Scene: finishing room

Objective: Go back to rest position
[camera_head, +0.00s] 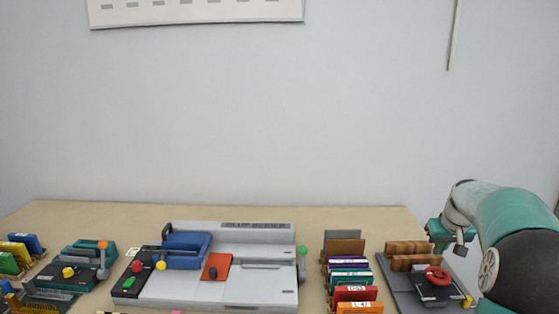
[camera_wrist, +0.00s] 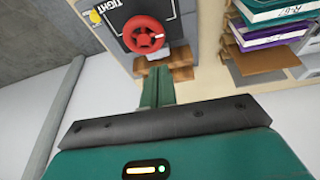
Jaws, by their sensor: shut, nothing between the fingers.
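My gripper shows in the wrist view (camera_wrist: 158,88) with its teal fingers together and nothing between them. In the head view my teal arm comes in from the right edge, and my gripper (camera_head: 447,234) is over the right end of the table, beside the wooden blocks. The fingertips are not clear there. In the wrist view a grey press with a red handwheel (camera_wrist: 144,35) lies just beyond the fingers, in line with them. I cannot tell the gap between the fingers and the wooden blocks (camera_wrist: 180,72).
The table (camera_head: 350,215) holds a press with a red wheel (camera_head: 437,275), a rack of coloured folders (camera_head: 351,278), a large grey machine with a blue handle (camera_head: 185,245), and a small teal device (camera_head: 80,268). The wall (camera_head: 260,120) stands behind. Space above the table is clear.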

